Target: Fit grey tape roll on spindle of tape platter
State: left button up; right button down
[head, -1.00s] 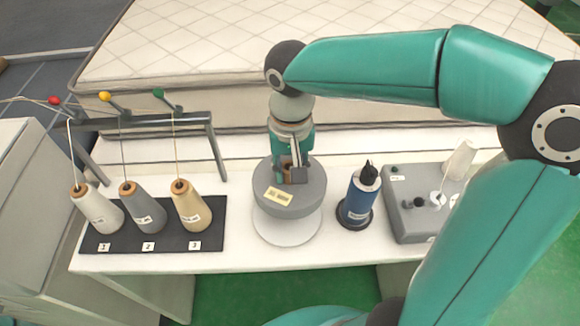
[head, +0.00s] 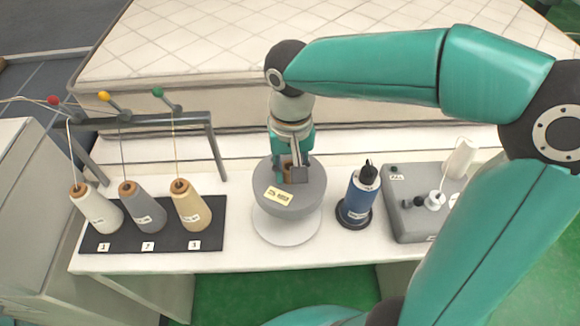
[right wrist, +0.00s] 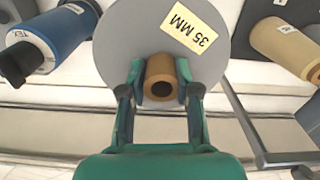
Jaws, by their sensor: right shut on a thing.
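The grey tape roll (head: 305,200), a thick disc with a yellow "35 MM" label and a brown core, is over the white tape platter (head: 287,236) in the middle of the white table. My right gripper (head: 291,176) reaches down from the far side and is shut on the brown core. In the right wrist view the two fingers (right wrist: 161,88) press the core from both sides, and the grey roll (right wrist: 120,55) spreads out around it. The spindle is hidden by the roll. I cannot tell whether the roll rests on the platter or hangs just above it. My left gripper is out of view.
A blue spool (head: 359,198) on a dark base stands close to the right of the platter. A grey box (head: 405,215) with knobs is further right. Several thread cones on a black board (head: 215,238) stand left. A mattress (head: 190,45) lies behind.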

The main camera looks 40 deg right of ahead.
jog(key=shift+f+b, duration=0.3)
jog(key=shift+f, duration=0.05)
dwell(0.8)
jog(key=shift+r, duration=0.2)
jog(key=shift+f, duration=0.45)
dwell(1.3)
jog(key=shift+r, duration=0.45)
jog(key=shift+f, duration=0.3)
dwell(1.7)
jog(key=shift+r, duration=0.25)
jog(key=shift+w, duration=0.1)
dwell(0.9)
jog(key=shift+f+b, duration=0.4)
jog(key=shift+f, duration=0.3)
dwell(0.5)
